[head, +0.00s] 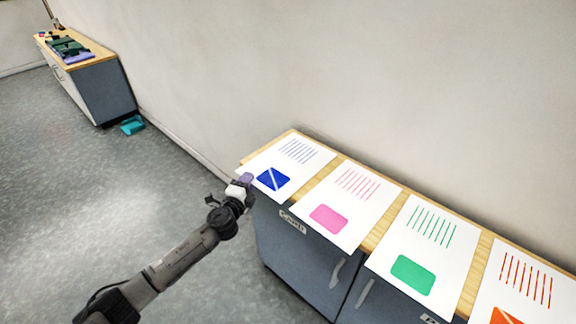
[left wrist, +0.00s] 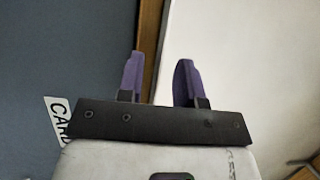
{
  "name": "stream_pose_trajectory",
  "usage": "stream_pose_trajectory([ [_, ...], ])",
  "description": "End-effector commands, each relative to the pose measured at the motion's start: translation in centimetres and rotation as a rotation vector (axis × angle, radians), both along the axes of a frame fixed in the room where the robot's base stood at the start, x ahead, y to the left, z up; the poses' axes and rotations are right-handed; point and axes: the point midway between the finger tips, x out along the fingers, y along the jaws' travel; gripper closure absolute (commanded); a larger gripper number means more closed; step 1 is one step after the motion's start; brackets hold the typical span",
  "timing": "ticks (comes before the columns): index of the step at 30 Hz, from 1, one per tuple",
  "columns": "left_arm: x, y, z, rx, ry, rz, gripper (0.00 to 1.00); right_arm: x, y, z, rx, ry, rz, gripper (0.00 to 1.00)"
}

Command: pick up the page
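Several white pages lie in a row on the wood-topped cabinet in the head view. The far-left one is a page with a blue patch (head: 297,172) and blue lines. Then come a page with a pink patch (head: 352,212), one with a green patch (head: 442,240) and one with an orange patch (head: 540,268). My left gripper (head: 246,179) is at the front left edge of the blue page. In the left wrist view its purple fingers (left wrist: 158,80) stand apart, with a white page (left wrist: 235,60) beyond the right finger. I cannot tell whether they touch it. My right gripper is not in view.
The cabinet's wooden top edge (left wrist: 151,40) shows beside the page. Its grey front (head: 300,250) carries handles and a label (head: 293,222). Another cabinet (head: 97,88) with dark and purple items stands far left, a teal object (head: 132,125) on the floor beside it. The floor between is clear.

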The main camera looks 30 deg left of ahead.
Motion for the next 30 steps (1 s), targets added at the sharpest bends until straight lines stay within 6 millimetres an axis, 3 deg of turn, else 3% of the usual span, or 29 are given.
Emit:
stream_pose_trajectory([
  [6, 1.5, 0.3, -0.1, -0.001, 0.001, 0.001, 0.67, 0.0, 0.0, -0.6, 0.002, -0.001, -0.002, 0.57],
  [14, 1.6, 0.3, -0.1, -0.001, 0.001, 0.001, 0.67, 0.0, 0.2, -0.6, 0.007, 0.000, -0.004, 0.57],
  [25, 1.6, 0.3, -0.1, -0.001, 0.001, 0.001, 1.00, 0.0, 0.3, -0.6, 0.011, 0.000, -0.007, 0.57],
  [30, 1.6, 0.3, -0.1, -0.001, 0.001, 0.001, 1.00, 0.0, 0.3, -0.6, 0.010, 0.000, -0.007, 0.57],
])
